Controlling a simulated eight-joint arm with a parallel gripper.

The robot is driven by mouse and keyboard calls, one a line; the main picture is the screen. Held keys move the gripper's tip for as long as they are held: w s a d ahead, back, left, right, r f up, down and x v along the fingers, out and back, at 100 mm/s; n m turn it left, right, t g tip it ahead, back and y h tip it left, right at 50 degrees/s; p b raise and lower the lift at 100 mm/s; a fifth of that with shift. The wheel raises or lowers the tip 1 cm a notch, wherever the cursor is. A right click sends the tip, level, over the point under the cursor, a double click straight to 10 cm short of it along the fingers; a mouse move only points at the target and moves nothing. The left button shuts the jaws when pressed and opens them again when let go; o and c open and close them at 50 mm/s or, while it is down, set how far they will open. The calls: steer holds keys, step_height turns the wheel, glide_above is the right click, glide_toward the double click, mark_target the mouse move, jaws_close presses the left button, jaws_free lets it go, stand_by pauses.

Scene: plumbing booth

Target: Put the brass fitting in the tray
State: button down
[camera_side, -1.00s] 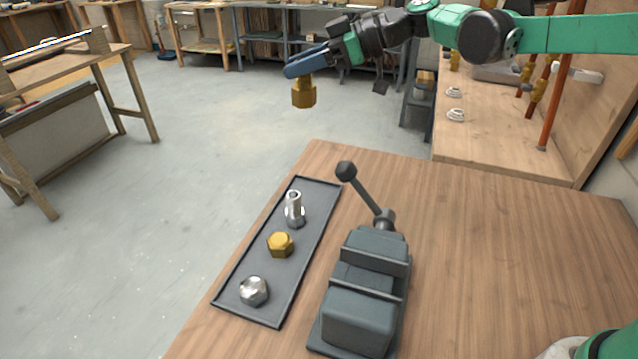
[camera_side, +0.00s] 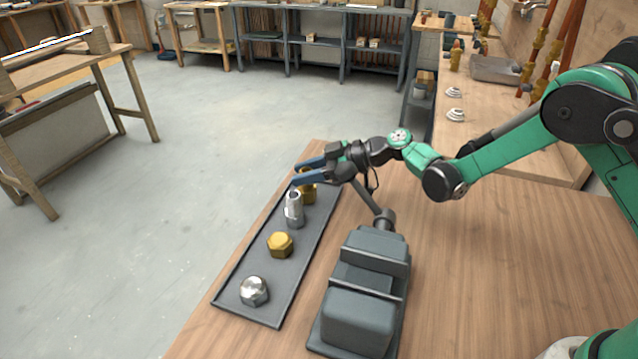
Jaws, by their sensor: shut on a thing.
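The brass fitting (camera_side: 308,194) is at the far end of the dark tray (camera_side: 246,312), behind the silver threaded fitting. My gripper (camera_side: 304,172) is shut on it, with one blue finger on each side of its upper part. The fitting's lower part shows below the fingers, over or on the tray floor; I cannot tell whether it touches. The tray also holds a silver threaded fitting (camera_side: 293,210) standing upright, a brass hex nut (camera_side: 280,245) in the middle and a silver hex cap (camera_side: 254,291) at the near end.
A grey vise (camera_side: 362,290) stands on the wooden table (camera_side: 490,270) just right of the tray, its handle rising near my gripper. The table's right part is mostly clear. A pipe-fitted bench (camera_side: 500,130) is behind, and open floor lies left.

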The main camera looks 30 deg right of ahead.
steer(key=shift+f, duration=0.25)
steer(key=shift+f, duration=0.15)
steer(key=c, duration=0.5)
jaws_free()
steer(key=shift+c, duration=0.2)
steer(key=v, duration=1.1)
steer(key=s+d+r+m+h, duration=0.2)
steer(key=s+m+h, duration=0.3)
steer(key=s+m, duration=0.1)
steer(key=s+d+r+m+h, duration=0.3)
steer(key=s+m+h, duration=0.3)
steer(key=s, duration=0.3)
steer(key=shift+s+d+r+h, duration=0.15)
steer(key=shift+s+r+h, duration=0.1)
steer(key=shift+r+h, duration=0.05)
